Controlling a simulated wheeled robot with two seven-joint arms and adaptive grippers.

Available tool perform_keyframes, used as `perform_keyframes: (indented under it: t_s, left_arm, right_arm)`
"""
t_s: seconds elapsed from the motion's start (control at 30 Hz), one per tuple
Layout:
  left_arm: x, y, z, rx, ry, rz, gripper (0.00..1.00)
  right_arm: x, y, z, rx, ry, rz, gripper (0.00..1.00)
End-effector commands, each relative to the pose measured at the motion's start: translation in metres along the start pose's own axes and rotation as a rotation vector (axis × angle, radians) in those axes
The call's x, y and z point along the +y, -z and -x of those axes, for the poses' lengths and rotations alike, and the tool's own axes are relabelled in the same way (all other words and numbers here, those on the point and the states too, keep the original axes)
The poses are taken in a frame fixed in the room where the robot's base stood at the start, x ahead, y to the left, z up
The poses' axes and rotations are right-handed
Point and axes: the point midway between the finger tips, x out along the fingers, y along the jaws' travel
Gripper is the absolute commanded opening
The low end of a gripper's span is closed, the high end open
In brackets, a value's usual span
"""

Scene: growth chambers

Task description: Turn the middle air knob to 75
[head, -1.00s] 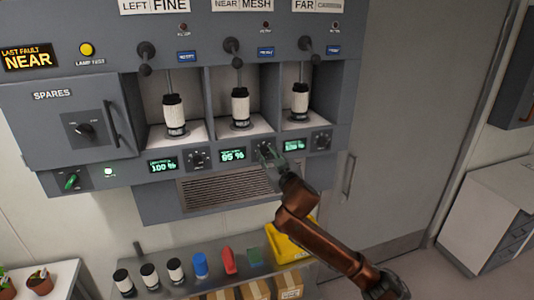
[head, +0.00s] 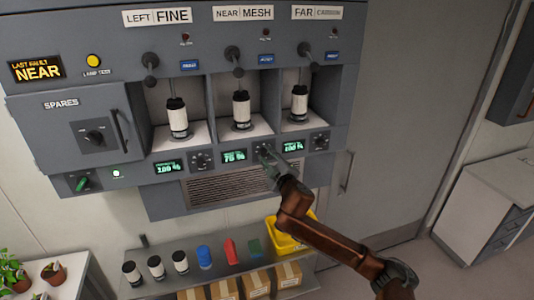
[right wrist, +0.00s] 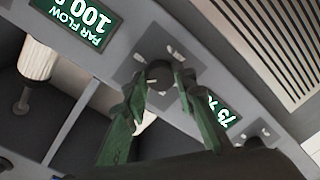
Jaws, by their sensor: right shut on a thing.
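The middle air knob (head: 263,149) sits on the lower panel, right of the middle display (head: 234,156), which reads 75 %. My right gripper (head: 268,157) is at this knob and partly covers it. In the right wrist view, the dark round knob (right wrist: 158,74) is between the two green fingertips of my right gripper (right wrist: 160,88), shut on it. The middle display (right wrist: 224,116) also shows there, partly behind a finger. My left gripper is not in view.
The left display (head: 168,168) and right display (head: 293,146) read 100 %, with the left knob (head: 202,160) and right knob (head: 320,141) beside them. A vent grille (head: 228,184) lies below. A shelf (head: 150,252) holds canisters, boxes and a yellow bin (head: 290,240).

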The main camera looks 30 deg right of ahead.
Motion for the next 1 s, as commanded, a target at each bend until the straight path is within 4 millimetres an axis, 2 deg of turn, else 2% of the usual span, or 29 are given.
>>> perform_keyframes:
  t_s: [0.53,0.57,0.8,1.0]
  left_arm:
    - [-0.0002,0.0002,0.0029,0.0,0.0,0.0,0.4]
    - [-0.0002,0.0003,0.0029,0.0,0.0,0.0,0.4]
    - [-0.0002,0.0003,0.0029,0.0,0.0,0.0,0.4]
    - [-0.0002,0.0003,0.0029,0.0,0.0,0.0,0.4]
  right_arm:
    - [-0.0001,0.0002,0.0001,-0.001,0.0,0.031,0.01]
    - [-0.0001,0.0002,0.0001,-0.001,0.0,0.03,0.25]
    - [-0.0001,0.0001,0.0001,-0.001,0.0,0.03,0.42]
    - [-0.0001,0.0001,0.0001,-0.001,0.0,0.029,0.43]
